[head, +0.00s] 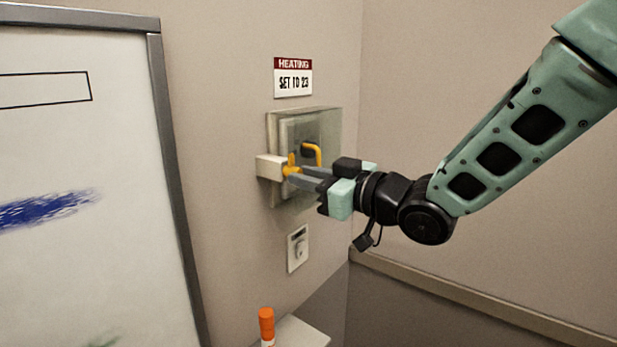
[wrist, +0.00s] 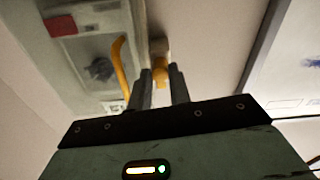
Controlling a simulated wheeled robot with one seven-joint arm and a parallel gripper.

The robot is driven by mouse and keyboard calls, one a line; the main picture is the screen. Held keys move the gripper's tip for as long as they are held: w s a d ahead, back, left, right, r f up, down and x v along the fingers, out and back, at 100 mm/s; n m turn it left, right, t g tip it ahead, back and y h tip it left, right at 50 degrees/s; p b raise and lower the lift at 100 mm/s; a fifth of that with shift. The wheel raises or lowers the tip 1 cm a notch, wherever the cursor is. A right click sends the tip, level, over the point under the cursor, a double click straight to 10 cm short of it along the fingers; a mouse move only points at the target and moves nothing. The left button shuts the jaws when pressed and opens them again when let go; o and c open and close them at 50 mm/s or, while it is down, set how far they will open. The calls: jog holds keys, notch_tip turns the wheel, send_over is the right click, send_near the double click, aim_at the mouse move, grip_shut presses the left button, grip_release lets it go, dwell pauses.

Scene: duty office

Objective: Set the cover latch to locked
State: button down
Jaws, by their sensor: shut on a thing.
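A clear cover (head: 328,128) in a pale frame is mounted on the wall under a heating sign, with a dark knob (head: 308,150) behind it. A yellow curved handle (head: 318,153) shows on the cover; it also shows in the wrist view (wrist: 120,68). A yellow latch (head: 290,166) sits at the cover's left side by a white block (head: 269,167). My gripper (head: 296,175) is at the latch, its fingers closed around the yellow piece (wrist: 161,72). The fingers hide part of the latch, and I cannot tell its locked or unlocked marking.
The sign (head: 293,77) reads "HEATING SET TO 23". A whiteboard (head: 80,150) fills the left. The wall to the right is bare.

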jog(key=shift+r+m+p, duration=0.1)
jog(key=shift+m+p, duration=3.15)
jog(key=shift+m, duration=5.75)
jog(key=c, duration=1.3)
grip_release()
